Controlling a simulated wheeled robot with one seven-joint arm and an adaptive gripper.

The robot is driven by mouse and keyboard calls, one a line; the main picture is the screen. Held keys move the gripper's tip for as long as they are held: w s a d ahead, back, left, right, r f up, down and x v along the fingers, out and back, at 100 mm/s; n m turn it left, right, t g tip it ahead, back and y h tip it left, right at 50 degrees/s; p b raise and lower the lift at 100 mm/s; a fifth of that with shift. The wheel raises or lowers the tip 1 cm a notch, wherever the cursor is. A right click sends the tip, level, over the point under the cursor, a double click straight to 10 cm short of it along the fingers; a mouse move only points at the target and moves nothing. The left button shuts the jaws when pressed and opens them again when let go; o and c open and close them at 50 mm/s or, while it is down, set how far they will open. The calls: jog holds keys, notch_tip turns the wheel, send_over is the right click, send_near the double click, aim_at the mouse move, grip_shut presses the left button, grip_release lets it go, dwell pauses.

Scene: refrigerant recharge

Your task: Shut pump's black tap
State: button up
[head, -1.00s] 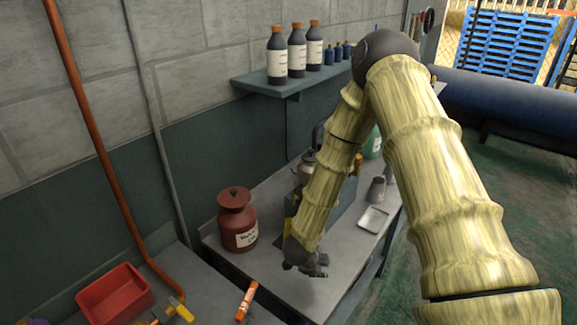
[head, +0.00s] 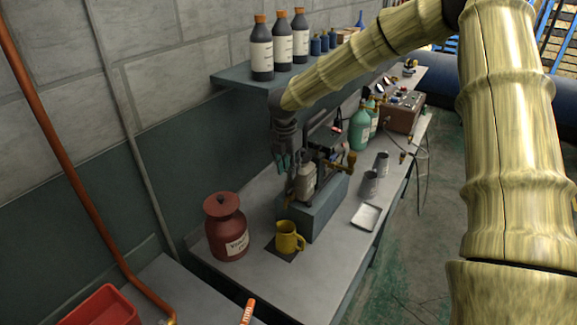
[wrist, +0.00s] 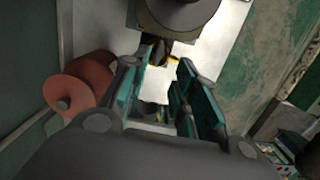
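The pump (head: 305,184), a pale metal body with dark fittings, stands on a blue-grey block (head: 322,212) on the bench in the head view. A brass-coloured fitting (head: 350,164) sticks out at its right. I cannot clearly pick out the black tap among the dark parts. My gripper (head: 283,164) points down at the pump's upper left, close to it; whether it touches cannot be told. In the wrist view my gripper (wrist: 157,78) has its teal fingers apart, with a small dark part (wrist: 156,46) near the tips that I cannot identify.
A red canister (head: 226,232) stands left of the pump, and a yellow mug (head: 288,239) in front on a dark mat. A shelf (head: 232,80) with bottles is above. Grey cups (head: 371,184) and a white tray (head: 366,217) lie to the right.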

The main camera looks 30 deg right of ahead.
aim_at(290, 189)
jog(key=shift+w+a+f+b, duration=0.15)
jog(key=shift+f+b, duration=0.2)
jog(key=shift+f, duration=0.3)
jog(key=shift+w+d+f+b, duration=0.15)
jog(key=shift+f+b, duration=0.45)
jog(key=shift+f, duration=0.55)
jog(key=shift+d+f+b, duration=0.15)
jog(key=shift+f+b, duration=0.4)
jog(key=shift+f, duration=0.65)
jog(key=shift+w+d+f+b, duration=0.15)
jog(key=shift+f+b, duration=0.45)
jog(key=shift+f, duration=0.55)
jog(key=shift+s+f, duration=0.15)
jog(key=shift+s, duration=0.05)
grip_shut()
